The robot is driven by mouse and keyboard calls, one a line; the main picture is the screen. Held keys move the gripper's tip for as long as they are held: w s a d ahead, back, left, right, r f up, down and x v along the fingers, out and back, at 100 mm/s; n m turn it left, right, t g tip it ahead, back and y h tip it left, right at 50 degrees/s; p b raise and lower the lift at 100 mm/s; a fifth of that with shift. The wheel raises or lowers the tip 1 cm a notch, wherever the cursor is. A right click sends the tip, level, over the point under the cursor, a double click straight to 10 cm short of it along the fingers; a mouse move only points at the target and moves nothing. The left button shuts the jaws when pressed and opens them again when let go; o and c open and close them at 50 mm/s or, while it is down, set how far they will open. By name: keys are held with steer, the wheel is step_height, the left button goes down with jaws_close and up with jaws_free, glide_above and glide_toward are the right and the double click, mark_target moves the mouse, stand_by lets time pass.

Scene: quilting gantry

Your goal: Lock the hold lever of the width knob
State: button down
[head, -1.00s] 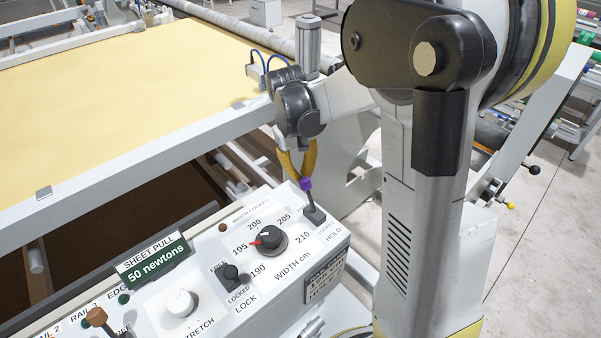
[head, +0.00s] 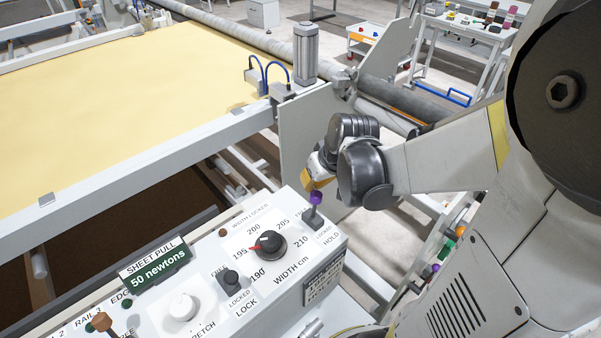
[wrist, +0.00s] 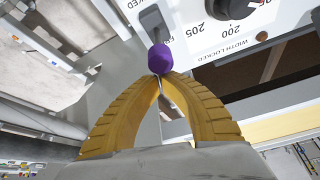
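The hold lever (head: 314,212) stands on the right corner of the control panel, with a purple knob (head: 316,198) on a dark stem. FREE and LOCKED are printed beside it and HOLD below. It looks near upright in the head view; which end it rests at I cannot tell. My gripper (wrist: 160,80) has its yellow fingers brought together at the tips, right beside the purple knob in the wrist view; whether they touch it is unclear. In the head view my fingers are partly hidden by the wrist. The width knob (head: 270,244) has its red pointer near 195.
A second small lever (head: 230,280), marked LOCK, and a white stretch knob (head: 182,307) are on the same panel. The brown WIDTH LOCKED lamp (head: 223,232) looks unlit. A grey gantry plate (head: 298,140) stands behind my gripper. The yellow sheet (head: 120,105) lies at left.

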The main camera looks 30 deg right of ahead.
steer(key=shift+s+d+f+t, duration=0.15)
steer(key=shift+s+t, duration=0.35)
steer(key=shift+s, duration=0.55)
steer(key=shift+s+d+r+t, duration=0.1)
steer(key=shift+s+d+t, duration=0.3)
steer(key=shift+s, duration=0.65)
steer(key=shift+a+f, duration=0.1)
steer(key=shift+a, duration=0.05)
steer(key=w+r+p+v, duration=0.1)
steer(key=p+v, duration=0.4)
steer(key=v, duration=0.4)
steer(key=shift+w+d+r, duration=0.15)
steer(key=shift+w+d, duration=0.05)
steer(key=shift+d, duration=0.25)
